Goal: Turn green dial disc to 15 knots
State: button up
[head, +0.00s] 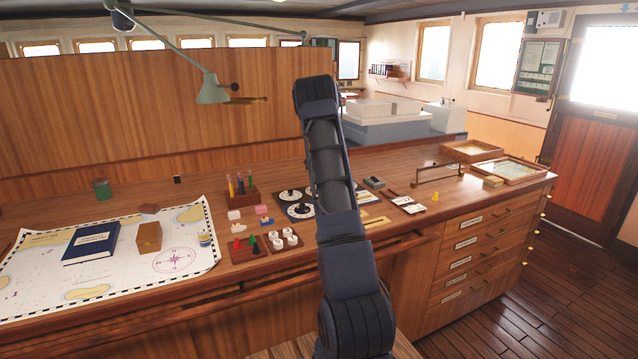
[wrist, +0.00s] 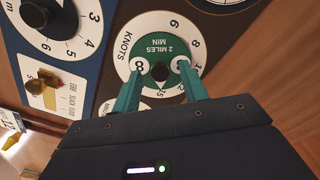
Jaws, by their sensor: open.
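In the wrist view the green dial disc (wrist: 160,52) carries the words "2 MILES MIN" and a black knob (wrist: 160,73) at its centre. A white ring (wrist: 160,20) around it reads "KNOTS" with numbers, on a brown panel. White spots with figures show at the disc's left and right, the left one reading 8. My gripper (wrist: 160,72) is open, its two teal fingers reaching over the disc on either side of the knob. I cannot tell whether they touch it. In the head view my arm hides the gripper and the green disc.
A blue panel with a white dial (wrist: 55,25) and a small brass slider plate (wrist: 50,88) lie to the left in the wrist view. In the head view, a pen holder (head: 241,196), a peg tray (head: 246,248) and a chart (head: 120,262) lie left of my arm.

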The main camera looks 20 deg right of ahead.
notch_tip(320, 180, up, 11)
dwell(0.6)
dwell(0.3)
jog(key=s+a+r+n+t, duration=0.1)
jog(key=s+a+r+n, duration=0.1)
jog(key=s+a+r, duration=0.5)
jog(key=s+a+r+n+t, duration=0.1)
jog(key=s+a+r, duration=0.4)
jog(key=s, duration=0.4)
jog(key=s+a+r+n, duration=0.2)
jog(key=s+a+r, duration=0.3)
jog(key=s, duration=0.4)
jog(key=s+a+f+n+t, duration=0.1)
jog(key=s+a, duration=0.2)
jog(key=s, duration=0.6)
jog(key=s+a+f+n, duration=0.2)
jog(key=s+a, duration=0.2)
jog(key=s, duration=0.6)
jog(key=s+a+f+n+t, duration=0.1)
jog(key=s+a, duration=0.3)
jog(key=s, duration=0.5)
jog(key=shift+s+f+n+t, duration=0.3)
jog(key=shift+f+n, duration=0.1)
jog(key=shift+f, duration=0.3)
